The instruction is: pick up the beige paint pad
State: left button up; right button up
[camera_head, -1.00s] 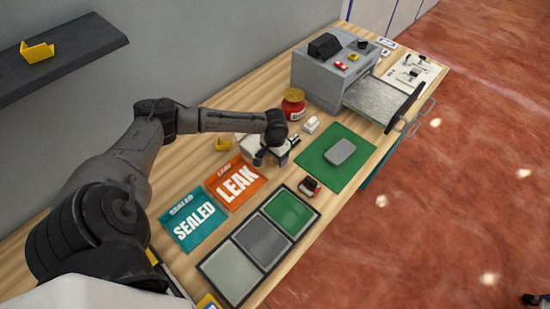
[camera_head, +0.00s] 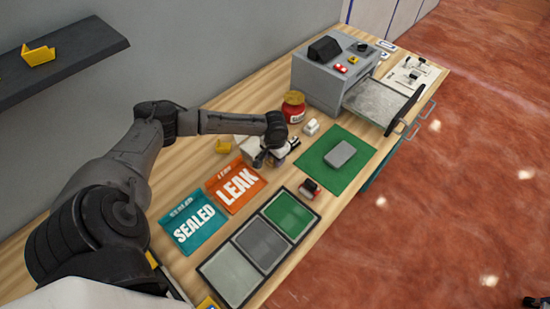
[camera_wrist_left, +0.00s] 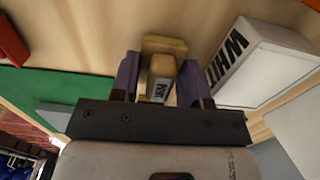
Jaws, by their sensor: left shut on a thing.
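My left gripper (camera_head: 270,158) is low over the table behind the orange LEAK mat. In the left wrist view its two purple fingers (camera_wrist_left: 158,80) are shut on the beige paint pad (camera_wrist_left: 164,45), a small tan block with a pale label on its near face. The pad's lower part is hidden behind the gripper's dark crossbar. In the head view the hand hides the pad. I cannot tell whether the pad still touches the table. My right gripper is not in view.
A white box with black lettering (camera_wrist_left: 235,65) stands close beside the fingers. The LEAK mat (camera_head: 236,186), SEALED mat (camera_head: 194,224), red jar (camera_head: 293,107) and green mat (camera_head: 322,146) with a grey block (camera_head: 340,154) lie around. A grey machine (camera_head: 325,82) stands at the back.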

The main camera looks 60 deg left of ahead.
pick_arm(q)
notch_tip(320, 180, up, 4)
jog(key=shift+r+p, duration=0.1)
jog(key=shift+p, duration=0.5)
jog(key=d+r+p, duration=0.2)
jog(key=d+r, duration=0.4)
jog(key=d, duration=0.5)
jog(key=shift+w+d+r, duration=0.25)
jog(key=shift+d+r, duration=0.05)
jog(key=shift+d, duration=0.05)
